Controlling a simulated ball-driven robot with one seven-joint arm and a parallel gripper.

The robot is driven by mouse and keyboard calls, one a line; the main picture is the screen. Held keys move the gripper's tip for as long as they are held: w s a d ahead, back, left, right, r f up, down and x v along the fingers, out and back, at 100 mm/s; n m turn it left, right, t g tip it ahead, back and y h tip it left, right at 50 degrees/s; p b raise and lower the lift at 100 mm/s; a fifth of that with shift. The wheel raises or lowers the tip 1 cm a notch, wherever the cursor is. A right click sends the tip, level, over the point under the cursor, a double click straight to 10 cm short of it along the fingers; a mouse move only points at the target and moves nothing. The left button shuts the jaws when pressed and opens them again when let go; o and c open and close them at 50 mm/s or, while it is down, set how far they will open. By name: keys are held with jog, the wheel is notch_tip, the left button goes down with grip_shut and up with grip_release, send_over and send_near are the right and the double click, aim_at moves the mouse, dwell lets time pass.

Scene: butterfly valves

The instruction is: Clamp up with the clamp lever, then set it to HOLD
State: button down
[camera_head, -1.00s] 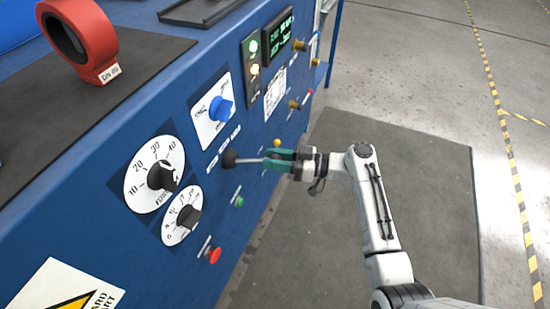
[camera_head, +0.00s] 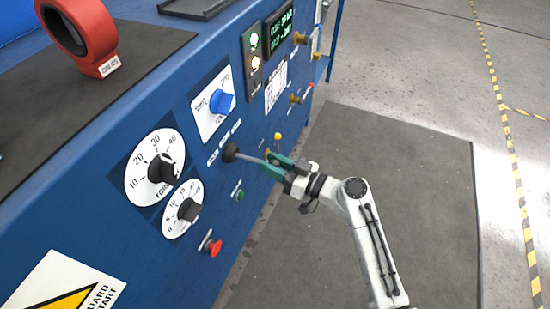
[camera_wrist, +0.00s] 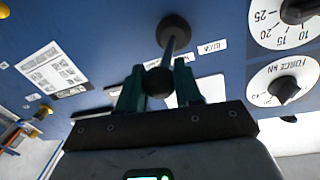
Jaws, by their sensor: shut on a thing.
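The clamp lever is a thin metal rod (camera_head: 250,159) standing out from a round black boot (camera_head: 230,152) on the blue panel. Small white labels (camera_head: 224,142) sit beside the boot; their words are too small to read surely. My gripper (camera_head: 273,162) has green fingers at the lever's outer end and is shut on it. In the wrist view the lever's black ball knob (camera_wrist: 158,82) sits between the fingers, with the rod (camera_wrist: 169,48) running to the boot (camera_wrist: 173,32). The rod tilts downward toward my gripper in the head view.
Two dials stand at left. A lit display (camera_head: 279,31) and two lit lamps are farther along. The floor mat (camera_head: 420,190) is clear.

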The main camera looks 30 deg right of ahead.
jog(key=shift+s+a+m+h, duration=0.25)
jog(key=shift+a+m+h, duration=0.1)
jog(key=shift+m+h, duration=0.15)
jog(key=shift+r, duration=0.1)
jog(key=c, duration=0.8)
grip_release()
jog(key=shift+s, duration=0.1)
jog(key=shift+s+d+t, duration=0.2)
jog(key=shift+s+t, duration=0.1)
jog(key=b+v, duration=0.2)
jog(key=v, duration=0.8)
jog(key=shift+a, duration=0.1)
jog(key=shift+a, duration=0.1)
